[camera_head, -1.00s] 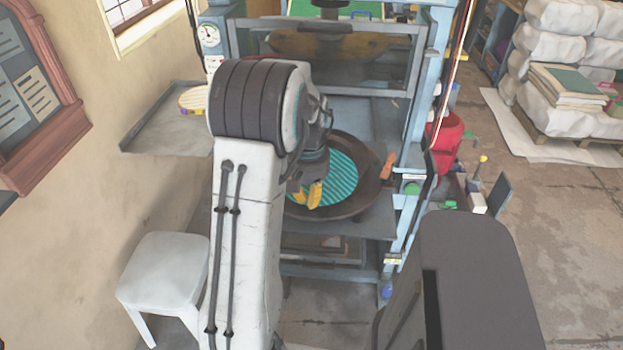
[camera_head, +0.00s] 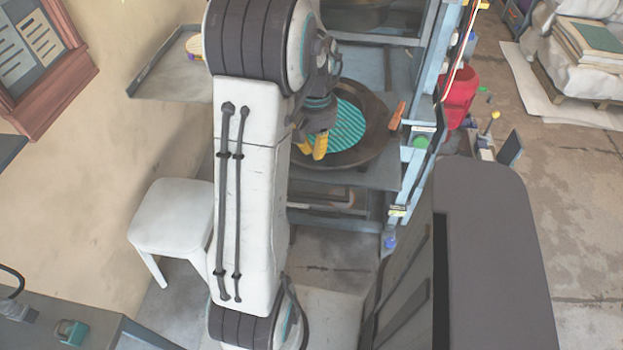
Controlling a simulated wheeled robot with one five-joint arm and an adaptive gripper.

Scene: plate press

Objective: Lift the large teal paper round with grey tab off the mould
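The teal striped paper round (camera_head: 348,128) lies in the dark round mould (camera_head: 378,125), inside the blue press frame. Its left part is hidden behind my arm and gripper, and I cannot make out a grey tab. My gripper (camera_head: 312,147) points down at the front left of the mould, with its yellow fingers overlapping the near left edge of the round in the picture. I cannot tell whether the fingers touch the round or how far apart they are.
A wooden-handled tool (camera_head: 397,115) is at the mould's right edge. A red bucket (camera_head: 459,95) stands beyond the post.

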